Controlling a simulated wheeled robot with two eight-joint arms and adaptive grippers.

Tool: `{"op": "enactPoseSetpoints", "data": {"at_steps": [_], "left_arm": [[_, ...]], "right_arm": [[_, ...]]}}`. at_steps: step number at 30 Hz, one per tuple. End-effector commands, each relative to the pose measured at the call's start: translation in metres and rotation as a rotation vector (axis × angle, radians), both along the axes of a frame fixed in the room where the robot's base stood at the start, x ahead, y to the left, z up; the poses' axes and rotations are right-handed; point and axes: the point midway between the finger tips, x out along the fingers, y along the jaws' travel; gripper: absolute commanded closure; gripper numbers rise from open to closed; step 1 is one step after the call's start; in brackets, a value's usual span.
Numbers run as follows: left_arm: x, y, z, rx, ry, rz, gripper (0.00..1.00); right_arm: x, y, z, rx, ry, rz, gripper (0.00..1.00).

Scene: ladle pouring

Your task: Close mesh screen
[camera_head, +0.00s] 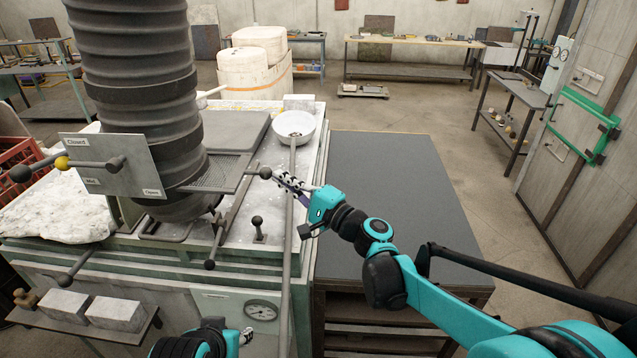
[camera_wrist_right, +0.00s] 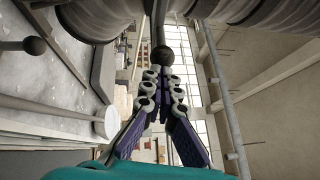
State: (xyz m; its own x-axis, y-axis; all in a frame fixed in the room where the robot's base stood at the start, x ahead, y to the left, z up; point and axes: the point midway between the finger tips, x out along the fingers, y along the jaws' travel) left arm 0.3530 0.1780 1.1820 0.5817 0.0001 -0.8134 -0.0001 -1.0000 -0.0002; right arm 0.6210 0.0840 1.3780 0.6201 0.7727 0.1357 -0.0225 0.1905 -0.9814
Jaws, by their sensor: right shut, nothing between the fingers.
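The mesh screen (camera_head: 215,172) is a dark framed mesh panel at the right side of the big ribbed black duct (camera_head: 140,80). A rod ends in a dark ball knob (camera_head: 265,172) at the screen's right corner. My right gripper (camera_head: 280,178) is shut and empty, its fingertips close to this knob. In the right wrist view a dark ball (camera_wrist_right: 162,56) sits just beyond the fingertips (camera_wrist_right: 162,78); I cannot tell if they touch. My left gripper (camera_head: 247,335) shows only in small part at the bottom edge; its fingers are unclear.
A ladle (camera_head: 293,125) with a long handle lies along the furnace top's right edge, beside my right gripper. A sign plate with levers (camera_head: 110,165) is at left. A dark-topped table (camera_head: 390,190) on the right is bare under my right arm. A short lever (camera_head: 258,225) stands in front.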

Motion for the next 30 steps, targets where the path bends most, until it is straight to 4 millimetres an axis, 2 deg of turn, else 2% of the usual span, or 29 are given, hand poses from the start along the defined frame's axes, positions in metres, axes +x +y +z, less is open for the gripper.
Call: {"op": "enactPoseSetpoints", "data": {"at_steps": [1,6,12,18,30], "left_arm": [[0.000,0.000,-0.002,0.000,0.000,0.000,0.61],[0.000,0.000,-0.004,0.000,0.000,0.000,0.61],[0.000,0.000,-0.006,0.000,0.000,0.000,0.61],[0.000,0.000,-0.007,0.000,0.000,0.000,0.61],[0.000,0.000,-0.007,0.000,0.000,0.000,0.61]], "right_arm": [[0.000,0.016,-0.001,0.001,0.001,0.006,1.00],[0.003,0.056,-0.001,0.000,0.000,0.005,1.00],[0.006,0.083,0.000,-0.001,0.000,0.002,1.00],[0.007,0.093,0.000,0.001,0.001,0.000,1.00],[0.007,0.094,0.000,0.001,0.000,0.002,1.00]]}}
